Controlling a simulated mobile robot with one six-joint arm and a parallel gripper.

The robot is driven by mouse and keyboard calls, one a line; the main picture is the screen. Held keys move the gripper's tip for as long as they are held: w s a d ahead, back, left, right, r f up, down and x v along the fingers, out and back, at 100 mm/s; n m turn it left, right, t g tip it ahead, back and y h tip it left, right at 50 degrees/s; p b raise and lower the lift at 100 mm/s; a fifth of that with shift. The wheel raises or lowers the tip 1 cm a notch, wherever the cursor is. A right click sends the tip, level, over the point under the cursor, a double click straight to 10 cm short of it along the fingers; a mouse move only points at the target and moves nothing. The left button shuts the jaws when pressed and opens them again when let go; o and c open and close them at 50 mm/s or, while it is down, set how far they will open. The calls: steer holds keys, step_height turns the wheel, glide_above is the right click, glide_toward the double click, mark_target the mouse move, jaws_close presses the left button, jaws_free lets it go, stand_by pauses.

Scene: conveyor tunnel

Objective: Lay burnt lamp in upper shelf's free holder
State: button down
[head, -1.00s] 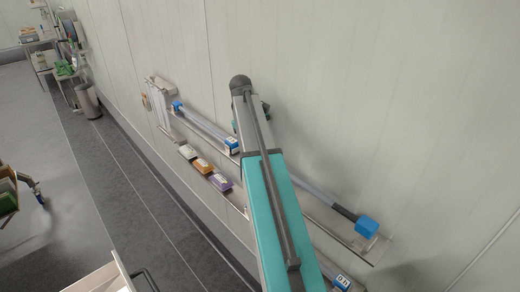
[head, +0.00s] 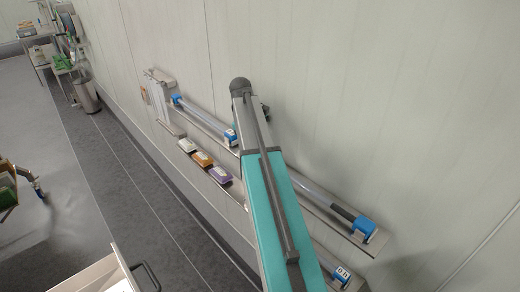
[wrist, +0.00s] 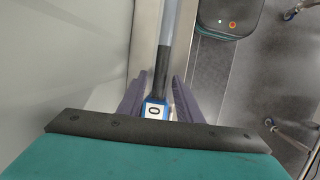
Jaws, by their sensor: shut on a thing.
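A grey lamp tube (head: 305,183) with a dark right end lies along the upper shelf (head: 375,246), right of my arm. That end meets a blue end piece (head: 363,228). In the wrist view the lamp (wrist: 168,35) turns dark towards my gripper (wrist: 157,100) and meets a blue block (wrist: 155,111) marked 0 between the two fingers. My gripper is shut on the lamp. In the head view my arm hides the gripper and the lamp's left end. I cannot tell whether the lamp is fully seated.
Another tube (head: 203,117) lies left of my arm between blue holders (head: 176,100) and (head: 231,138). White, orange and purple boxes (head: 203,160) stand below it. A blue labelled holder (head: 342,274) sits lower right. The wall is close behind; floor is open at left.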

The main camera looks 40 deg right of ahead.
steer(key=c, duration=1.2)
jaws_free()
steer(key=shift+b+v, duration=0.6)
steer(key=shift+v, duration=0.45)
steer(key=shift+b+v, duration=0.35)
steer(key=shift+v, duration=2.35)
